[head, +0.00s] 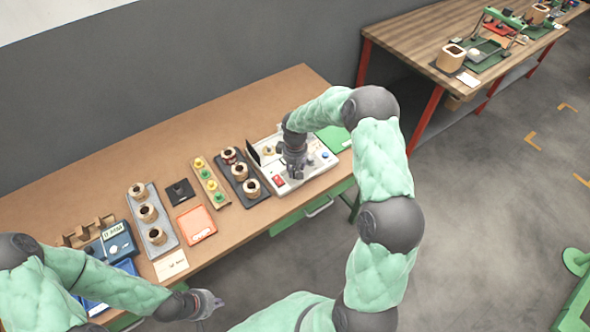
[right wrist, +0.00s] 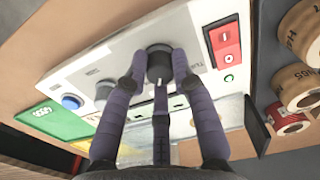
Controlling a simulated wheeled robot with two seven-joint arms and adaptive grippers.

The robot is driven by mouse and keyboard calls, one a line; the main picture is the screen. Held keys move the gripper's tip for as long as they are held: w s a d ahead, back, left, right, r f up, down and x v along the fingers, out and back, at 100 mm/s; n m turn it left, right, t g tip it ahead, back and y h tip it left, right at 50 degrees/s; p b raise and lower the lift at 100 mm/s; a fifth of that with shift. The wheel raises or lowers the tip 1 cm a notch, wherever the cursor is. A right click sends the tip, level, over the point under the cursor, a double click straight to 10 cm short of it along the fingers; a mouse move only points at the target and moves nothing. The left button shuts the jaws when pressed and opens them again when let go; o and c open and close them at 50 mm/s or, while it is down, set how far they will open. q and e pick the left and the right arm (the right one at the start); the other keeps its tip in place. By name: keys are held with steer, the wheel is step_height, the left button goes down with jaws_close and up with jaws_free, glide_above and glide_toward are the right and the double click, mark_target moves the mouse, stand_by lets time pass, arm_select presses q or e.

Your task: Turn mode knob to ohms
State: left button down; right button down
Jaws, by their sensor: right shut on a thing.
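A white tester box (head: 318,166) stands at the right end of the workbench. In the right wrist view its panel (right wrist: 118,58) carries a black round knob (right wrist: 158,58), with a partly hidden label beside it. My right gripper (right wrist: 163,66) is shut on this black knob, one finger on each side; it also shows over the box in the head view (head: 294,172).
The panel also has a red rocker switch (right wrist: 225,43) and a blue button (right wrist: 71,102). A green display or card (right wrist: 50,120) lies beyond. Wound coils stand on a dark tray (head: 256,196) and a grey tray (head: 170,240). A blue meter (head: 118,243) stands at the left.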

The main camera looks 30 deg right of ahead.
mark_target(295, 170)
steer(key=c, duration=1)
jaws_free()
step_height(295, 170, up, 12)
